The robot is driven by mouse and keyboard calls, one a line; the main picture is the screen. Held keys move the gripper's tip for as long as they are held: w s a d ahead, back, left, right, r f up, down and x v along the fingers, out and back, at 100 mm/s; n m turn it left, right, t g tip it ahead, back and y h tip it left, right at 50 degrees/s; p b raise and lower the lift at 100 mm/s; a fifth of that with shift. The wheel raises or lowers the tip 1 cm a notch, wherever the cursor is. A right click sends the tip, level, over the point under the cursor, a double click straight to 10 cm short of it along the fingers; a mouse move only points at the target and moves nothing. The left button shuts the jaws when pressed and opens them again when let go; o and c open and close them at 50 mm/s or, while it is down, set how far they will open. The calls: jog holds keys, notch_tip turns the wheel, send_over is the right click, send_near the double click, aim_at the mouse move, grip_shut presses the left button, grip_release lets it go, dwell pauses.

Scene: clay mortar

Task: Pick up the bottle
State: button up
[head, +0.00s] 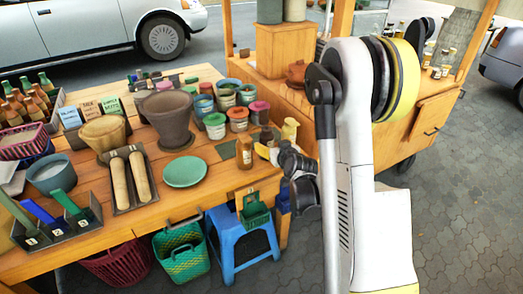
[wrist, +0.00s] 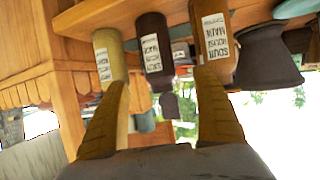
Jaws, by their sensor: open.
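Three labelled bottles stand near the table's right edge: a brown bottle (head: 245,153), a dark bottle (head: 266,138) and an olive-yellow bottle (head: 290,130). I cannot tell which one the task names. My gripper (head: 268,153) is open and empty, just in front of them at the table edge. The wrist view is upside down. There, the dark bottle (wrist: 154,45) appears between and beyond the fingertips of my gripper (wrist: 163,78). The brown bottle (wrist: 214,45) is behind the right fingertip, and the olive-yellow bottle (wrist: 110,58) is behind the left one.
A green plate (head: 185,172) and a large dark mortar (head: 170,118) stand left of the bottles. Several paint pots (head: 215,124) crowd behind. A blue stool (head: 238,240) stands below the table edge. A wooden cabinet (head: 400,125) stands behind my arm.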

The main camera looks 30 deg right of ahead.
aim_at(267, 138)
jog(key=b+x, duration=0.3)
jog(key=x, duration=0.6)
jog(key=shift+d+r, duration=0.1)
jog(key=shift+d, duration=0.05)
jog(key=shift+s+r, duration=0.1)
jog(key=c, duration=1.3)
